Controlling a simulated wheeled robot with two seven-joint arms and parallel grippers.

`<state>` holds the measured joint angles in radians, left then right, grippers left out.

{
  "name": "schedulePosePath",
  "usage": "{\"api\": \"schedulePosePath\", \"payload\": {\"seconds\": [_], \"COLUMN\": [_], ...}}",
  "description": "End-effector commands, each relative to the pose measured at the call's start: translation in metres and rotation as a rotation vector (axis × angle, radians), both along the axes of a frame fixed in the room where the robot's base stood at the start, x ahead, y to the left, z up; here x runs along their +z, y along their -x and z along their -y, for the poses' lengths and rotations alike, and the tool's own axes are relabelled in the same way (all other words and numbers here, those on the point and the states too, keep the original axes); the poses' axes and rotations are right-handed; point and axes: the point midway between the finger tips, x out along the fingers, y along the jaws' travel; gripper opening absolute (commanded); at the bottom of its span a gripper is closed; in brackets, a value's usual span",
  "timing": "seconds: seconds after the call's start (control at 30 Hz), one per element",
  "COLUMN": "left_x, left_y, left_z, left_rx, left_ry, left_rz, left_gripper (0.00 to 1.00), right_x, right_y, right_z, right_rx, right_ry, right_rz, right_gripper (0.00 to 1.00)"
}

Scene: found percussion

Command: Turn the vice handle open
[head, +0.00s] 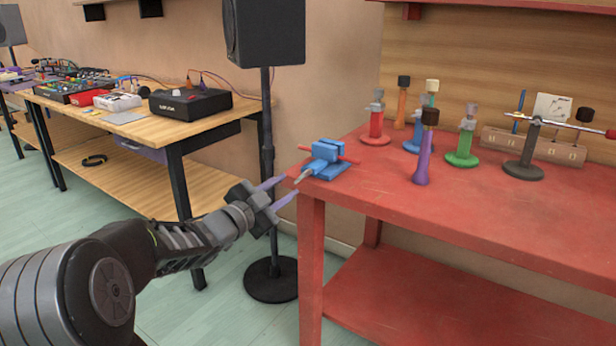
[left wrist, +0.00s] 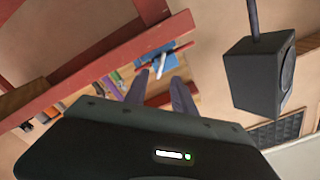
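A small blue vice (head: 328,158) sits on the near left corner of the red workbench (head: 470,215). Red bar parts stick out from its sides, and a grey rod (head: 303,176) points from its front towards my left gripper. I cannot tell which of these is the handle. My left gripper (head: 280,191) is just left of and below the vice, off the bench corner, with its two purple-grey fingers apart and nothing visible between them. In the left wrist view, the blue vice (left wrist: 165,63) shows small beyond the spread fingers (left wrist: 160,80). My right gripper is not in view.
Several coloured handled tools, including a purple one (head: 423,155) and a green one (head: 465,145), stand on the bench right of the vice. A black speaker (head: 264,32) on a stand is behind my left gripper. A wooden table (head: 170,128) with electronics stands at left.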

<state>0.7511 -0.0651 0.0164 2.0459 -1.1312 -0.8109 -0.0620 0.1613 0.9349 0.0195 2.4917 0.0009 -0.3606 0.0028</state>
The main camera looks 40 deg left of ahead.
Motion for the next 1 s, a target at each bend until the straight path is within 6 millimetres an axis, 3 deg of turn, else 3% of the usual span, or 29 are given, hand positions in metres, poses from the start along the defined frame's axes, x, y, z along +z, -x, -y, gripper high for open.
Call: {"api": "schedulePosePath", "payload": {"seconds": [0.23,0.63,1.0], "left_x": [-0.001,-0.002,0.0], "left_y": [-0.015,-0.072,-0.078], "left_z": [0.0,-0.001,-0.002], "left_rx": [-0.001,0.001,0.001], "left_ry": [0.001,0.003,0.002], "left_rz": [0.0,-0.001,0.0], "left_gripper": [0.31,0.31,0.31], "right_x": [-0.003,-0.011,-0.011], "right_y": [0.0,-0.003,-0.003], "right_z": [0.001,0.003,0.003], "right_rx": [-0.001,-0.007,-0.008], "right_ry": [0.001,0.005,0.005], "right_rz": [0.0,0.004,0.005], "right_gripper": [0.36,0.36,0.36]}}
